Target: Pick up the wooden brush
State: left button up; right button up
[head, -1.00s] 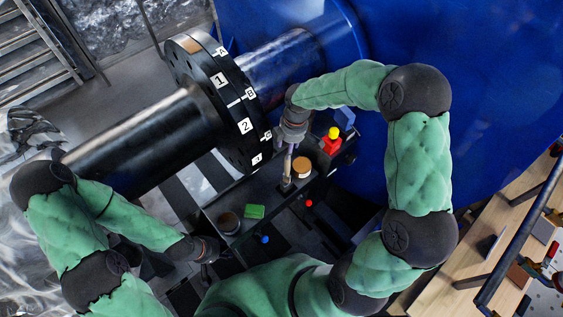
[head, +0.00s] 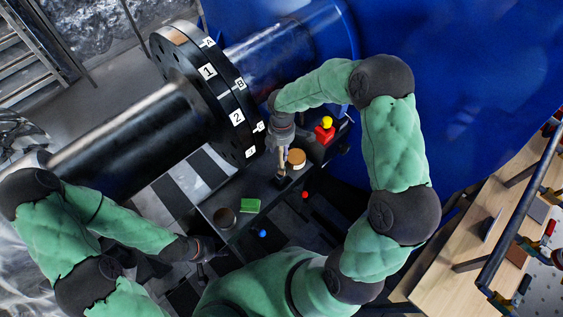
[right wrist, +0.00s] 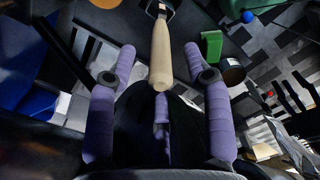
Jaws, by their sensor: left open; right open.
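The wooden brush (head: 282,166) stands upright on the dark tray (head: 228,193), its pale handle pointing up at my right gripper (head: 282,149). In the right wrist view, the handle (right wrist: 161,58) reaches between the two spread purple fingers of my right gripper (right wrist: 160,62). Gaps show on both sides, so the fingers appear not to touch it. The brush's lower end is hard to make out. My left gripper (head: 214,253) is open and empty near the tray's front left end, away from the brush.
On the tray stand a round wooden-topped item (head: 296,157), a green block (head: 250,205), a dark round container (head: 225,217) and a red item with a yellow top (head: 325,130). Blue (head: 263,233) and red (head: 305,194) knobs line its front. A large black flange (head: 215,90) rises behind.

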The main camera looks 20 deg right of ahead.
aim_at(281, 155)
notch_tip(281, 155, down, 4)
jog(key=shift+f+b, duration=0.25)
jog(key=shift+b, duration=0.25)
grip_shut()
jog(key=shift+r, duration=0.15)
